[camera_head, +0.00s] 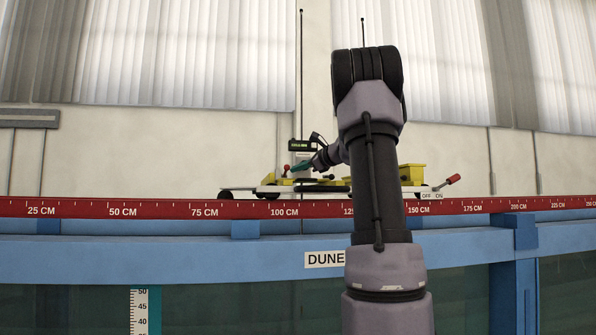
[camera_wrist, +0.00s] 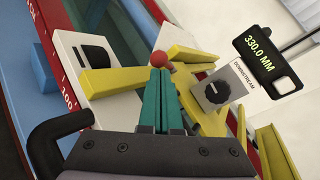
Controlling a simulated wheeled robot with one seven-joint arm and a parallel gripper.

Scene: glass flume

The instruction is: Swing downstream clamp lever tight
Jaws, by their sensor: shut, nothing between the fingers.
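My gripper (camera_wrist: 160,74) has teal fingers pressed together with nothing between them. In the head view it (camera_head: 297,167) reaches over the yellow-and-white carriage on the rail. A red ball knob (camera_wrist: 160,57) appears just beyond the fingertips, and it also shows left of them in the head view (camera_head: 286,168). I cannot tell whether the fingers touch it. The lever arm under the knob is not clearly visible. A plate (camera_wrist: 226,91) marked DOWNSTREAM, with a black round knob (camera_wrist: 217,87), stands right of the fingers.
A display (camera_wrist: 267,58) reading 330.0 MM stands beyond the plate. Yellow bars (camera_wrist: 112,79) lie close around the fingers. A white plate with a black mark (camera_wrist: 91,54) is on the left. A red-handled OFF/ON lever (camera_head: 452,180) is at the carriage's right. The red centimetre rail (camera_head: 180,209) runs along the flume.

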